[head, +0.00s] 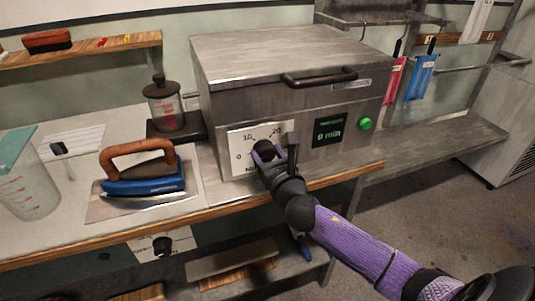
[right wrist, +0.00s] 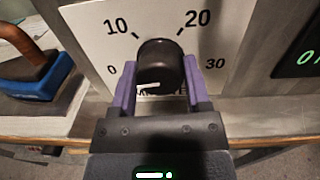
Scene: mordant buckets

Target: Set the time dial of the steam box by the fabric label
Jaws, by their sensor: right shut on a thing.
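The steam box (head: 290,75) is a grey metal box with a black lid handle. Its white dial plate (head: 238,152) carries the numbers 0, 10, 20 and 30, clearest in the right wrist view (right wrist: 90,30). My right gripper (head: 270,158) is shut on the black time dial knob (right wrist: 160,62), with a purple finger on each side. The green display (head: 328,132) reads 0 min. A red tag (head: 393,80) and a blue tag (head: 420,77) hang at the right; I cannot read them. My left gripper is not in view.
A blue iron (head: 145,184) with a wooden handle stands on a plate left of the box. A lidded jar (head: 165,105) and a clear beaker (head: 28,180) are further left. A green button (head: 365,124) sits right of the display. The wooden counter edge runs below.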

